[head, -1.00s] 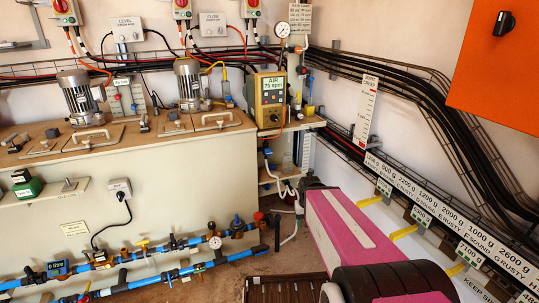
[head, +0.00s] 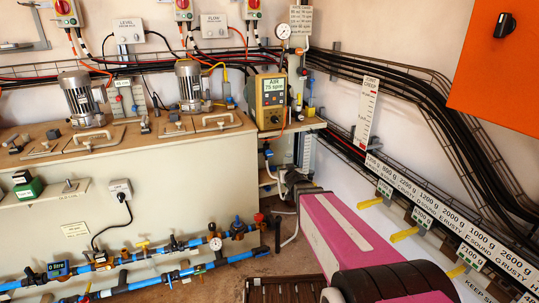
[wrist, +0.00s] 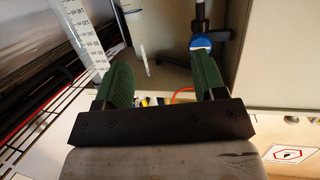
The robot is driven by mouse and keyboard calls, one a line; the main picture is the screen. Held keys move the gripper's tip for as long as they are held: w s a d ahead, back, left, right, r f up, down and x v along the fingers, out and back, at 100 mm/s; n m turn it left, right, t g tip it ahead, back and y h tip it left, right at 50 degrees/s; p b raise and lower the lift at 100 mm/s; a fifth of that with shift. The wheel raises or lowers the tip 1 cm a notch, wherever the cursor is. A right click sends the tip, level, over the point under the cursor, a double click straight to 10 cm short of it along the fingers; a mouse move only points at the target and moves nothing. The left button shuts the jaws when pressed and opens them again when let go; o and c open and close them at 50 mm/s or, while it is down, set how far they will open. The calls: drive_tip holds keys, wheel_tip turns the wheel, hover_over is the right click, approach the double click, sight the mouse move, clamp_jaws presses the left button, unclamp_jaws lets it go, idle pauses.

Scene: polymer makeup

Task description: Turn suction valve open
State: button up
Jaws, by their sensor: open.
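No valve carries a readable suction label, so I cannot tell which one is the suction valve. In the head view, blue pipes (head: 190,273) at the lower left carry several small valves, including a yellow-handled one (head: 142,246) and a red-topped fitting (head: 259,218). In the wrist view, my gripper (wrist: 163,72) has two green fingers spread apart with nothing held. A blue-and-white fitting (wrist: 200,43) on a dark pipe stands just beyond the right finger; contact is unclear.
The bench (head: 120,180) with motors is at the left. A yellow air box (head: 270,99) stands at the corner. Labelled shelf items (head: 420,218) and cable racks line the right wall.

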sight(270, 154)
drive_tip(key=w+a+r+y, duration=0.1)
drive_tip(key=w+a, duration=0.1)
drive_tip(key=w, duration=0.2)
drive_tip(key=w+a+r+n+t+y, duration=0.1)
drive_tip(key=w+a, duration=0.2)
drive_tip(key=w+a+r+n+t+y, duration=0.1)
drive_tip(key=w+a, duration=0.1)
drive_tip(key=w, duration=0.2)
drive_tip(key=shift+w+a+y, duration=0.3)
drive_tip(key=shift+w+y, duration=0.05)
drive_tip(key=shift+y, duration=0.05)
drive_tip(key=c, duration=0.9)
